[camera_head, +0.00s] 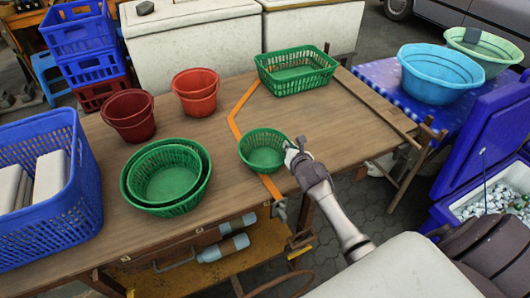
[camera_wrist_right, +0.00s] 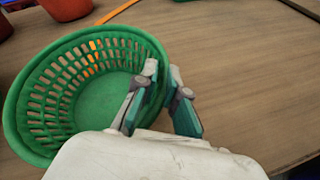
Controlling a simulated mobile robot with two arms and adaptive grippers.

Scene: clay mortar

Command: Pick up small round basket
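The small round basket (camera_head: 263,152) is green with slotted sides and stands upright at the table's front edge, right of a larger pair of nested green baskets. My right gripper (camera_head: 297,150) is at its right rim in the head view. In the right wrist view, the basket (camera_wrist_right: 100,95) fills the left side. The right gripper's fingers (camera_wrist_right: 163,75) straddle its rim, one inside and one outside. Their tips are close together and appear shut on the rim. The outer finger hides part of the wall. My left gripper is in neither view.
The nested green baskets (camera_head: 132,190), a dark red bucket (camera_head: 131,118), a red bucket (camera_head: 195,95) and a rectangular green basket (camera_head: 297,75) stand on the wooden table (camera_head: 345,125). A blue crate (camera_head: 75,215) is at the left. The table's right part is clear.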

